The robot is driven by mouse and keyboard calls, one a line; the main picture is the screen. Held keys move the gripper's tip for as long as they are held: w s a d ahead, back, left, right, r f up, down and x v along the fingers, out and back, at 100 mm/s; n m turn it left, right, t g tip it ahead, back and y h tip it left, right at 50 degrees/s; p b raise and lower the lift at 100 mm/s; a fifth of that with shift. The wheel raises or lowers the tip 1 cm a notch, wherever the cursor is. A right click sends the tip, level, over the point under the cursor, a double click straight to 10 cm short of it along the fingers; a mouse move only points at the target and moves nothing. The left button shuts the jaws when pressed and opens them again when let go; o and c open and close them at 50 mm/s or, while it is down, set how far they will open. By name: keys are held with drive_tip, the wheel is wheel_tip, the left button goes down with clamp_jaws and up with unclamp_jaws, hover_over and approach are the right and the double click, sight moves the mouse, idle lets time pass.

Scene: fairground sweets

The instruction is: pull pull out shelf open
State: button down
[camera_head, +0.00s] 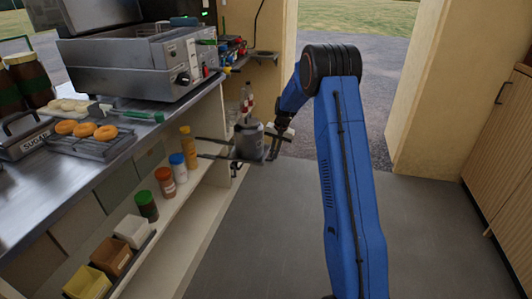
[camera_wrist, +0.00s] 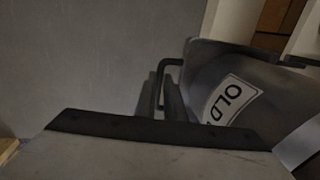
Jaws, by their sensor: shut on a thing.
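The pull out shelf (camera_head: 235,158) is a dark rack that juts out from under the counter on thin rails. A grey lidded pot (camera_head: 249,141) stands upright on it. My gripper (camera_head: 275,143) is at the shelf's outer right end, beside the pot, and is shut on its dark handle. In the wrist view, the grey pot (camera_wrist: 238,85) shows close up with a white label reading "OLD", its end cut off. A dark bar handle (camera_wrist: 161,85) shows left of the pot there.
A steel counter (camera_head: 60,190) on the left carries a fryer (camera_head: 150,65) and a rack of doughnuts (camera_head: 85,130). Spice jars (camera_head: 165,181) and small bins (camera_head: 110,257) line a lower shelf. The grey floor (camera_head: 270,240) is clear. A wooden cabinet (camera_head: 500,150) stands right.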

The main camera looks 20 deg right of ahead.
drive_tip(key=shift+s+d, duration=0.25)
drive_tip(key=shift+d, duration=0.15)
drive_tip(key=c, duration=1.8)
unclamp_jaws()
drive_tip(key=shift+c, duration=0.2)
wheel_tip(320, 180, up, 17)
drive_tip(key=s+d, duration=0.2)
drive_tip(key=shift+d, duration=0.25)
drive_tip(key=shift+r, duration=0.15)
